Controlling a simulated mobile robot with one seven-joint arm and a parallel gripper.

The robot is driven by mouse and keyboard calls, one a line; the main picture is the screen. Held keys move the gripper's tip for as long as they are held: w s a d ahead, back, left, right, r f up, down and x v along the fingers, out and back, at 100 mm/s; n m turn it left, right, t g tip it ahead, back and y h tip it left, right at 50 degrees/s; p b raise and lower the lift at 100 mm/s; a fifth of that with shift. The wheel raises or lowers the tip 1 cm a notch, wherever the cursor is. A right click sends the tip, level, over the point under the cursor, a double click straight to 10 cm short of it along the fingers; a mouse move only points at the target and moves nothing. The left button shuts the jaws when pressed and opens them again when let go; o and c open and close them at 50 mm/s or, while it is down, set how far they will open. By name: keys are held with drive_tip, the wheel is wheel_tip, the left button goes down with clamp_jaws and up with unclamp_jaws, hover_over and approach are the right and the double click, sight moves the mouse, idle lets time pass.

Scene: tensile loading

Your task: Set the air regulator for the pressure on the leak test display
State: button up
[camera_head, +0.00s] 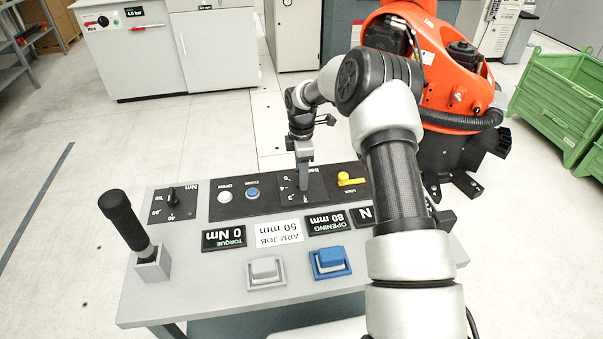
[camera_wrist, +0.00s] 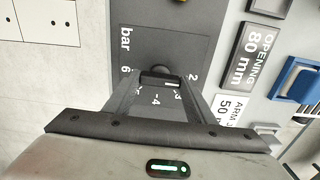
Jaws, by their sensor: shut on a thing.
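My gripper (camera_head: 303,182) points down over the bar dial of the panel, its fingers on either side of the dark regulator knob (camera_wrist: 158,82). The bar scale plate (camera_wrist: 165,30) shows around it in the wrist view, with 2, 3, 4 and 6 readable. A pale mark on the knob lies toward the 2 and 3 side; its exact reading is unclear. In the head view the gripper hides the knob. A black display reading 4.0 bar (camera_head: 134,11) is on the white cabinet at the back left.
A yellow lock lever (camera_head: 350,180) is just right of the dial. White and blue buttons (camera_head: 252,193) are to its left. The Nm dial (camera_head: 173,199) and a black joystick (camera_head: 125,220) are further left. Grey and blue rockers (camera_head: 329,262) are on the front part. An orange robot (camera_head: 430,75) stands behind.

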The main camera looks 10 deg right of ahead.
drive_tip(key=o, duration=1)
drive_tip(key=shift+o, duration=0.2)
drive_tip(key=shift+r, duration=0.15)
wheel_tip(320, 180, up, 17)
drive_tip(key=p, duration=0.1)
drive_tip(key=shift+p, duration=0.4)
drive_tip(key=shift+r, duration=0.2)
